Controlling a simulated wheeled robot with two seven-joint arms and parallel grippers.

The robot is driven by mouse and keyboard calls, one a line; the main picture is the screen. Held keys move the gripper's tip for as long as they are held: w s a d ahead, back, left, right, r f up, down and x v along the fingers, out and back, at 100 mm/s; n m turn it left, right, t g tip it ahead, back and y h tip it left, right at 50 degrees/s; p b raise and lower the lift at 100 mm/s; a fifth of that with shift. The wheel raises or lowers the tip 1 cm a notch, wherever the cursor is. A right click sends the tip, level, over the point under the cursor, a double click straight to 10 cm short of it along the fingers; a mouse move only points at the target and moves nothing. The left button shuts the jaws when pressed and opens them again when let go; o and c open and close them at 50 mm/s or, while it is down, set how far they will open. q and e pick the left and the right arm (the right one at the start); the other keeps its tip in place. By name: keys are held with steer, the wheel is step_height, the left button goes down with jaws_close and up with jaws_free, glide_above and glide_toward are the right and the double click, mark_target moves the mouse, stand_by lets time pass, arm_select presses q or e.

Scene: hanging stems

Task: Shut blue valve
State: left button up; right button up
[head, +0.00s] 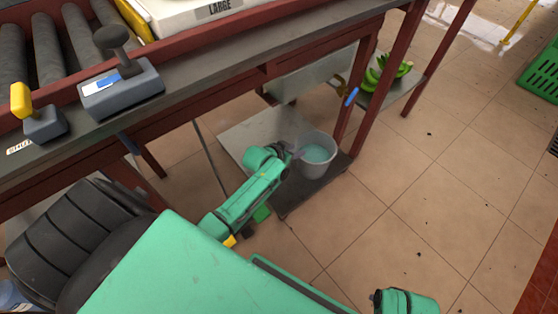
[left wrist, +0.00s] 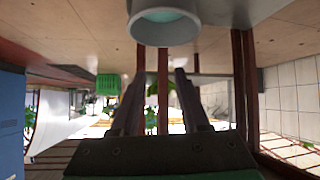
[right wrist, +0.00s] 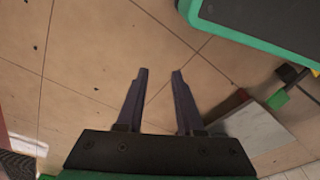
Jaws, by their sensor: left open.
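The blue valve handle (head: 351,97) shows in the head view as a small blue lever beside a dark red table leg, under the sink. I cannot make it out in either wrist view. My left gripper (head: 292,150) is low beneath the table, close to the grey bucket's left side, below and left of the valve. In the left wrist view its two fingers (left wrist: 161,76) stand apart with nothing between them. My right gripper (right wrist: 160,72) is open and empty above bare floor tiles; in the head view only a green part of that arm shows at the bottom edge.
The grey bucket (head: 318,163) holding pale blue liquid stands on a low dark shelf (head: 318,188). A metal sink (head: 315,77) hangs above it. Green bananas (head: 378,79) lie on a side shelf. Red table legs (head: 376,105) flank the valve. The tiled floor at right is open.

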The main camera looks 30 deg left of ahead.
arm_select(q)
steer(key=s+f+g+p, duration=0.1)
steer(key=s+f+p, duration=0.1)
steer(key=s, duration=0.2)
steer(key=s+a+f+g+p, duration=0.1)
steer(key=s+f+p, duration=0.1)
steer(key=s+p, duration=0.1)
steer(key=shift+s+a+f+g+y, duration=0.15)
steer(key=shift+s+f+g+y, duration=0.2)
steer(key=shift+s, duration=0.55)
arm_select(e)
step_height(320, 180, up, 7)
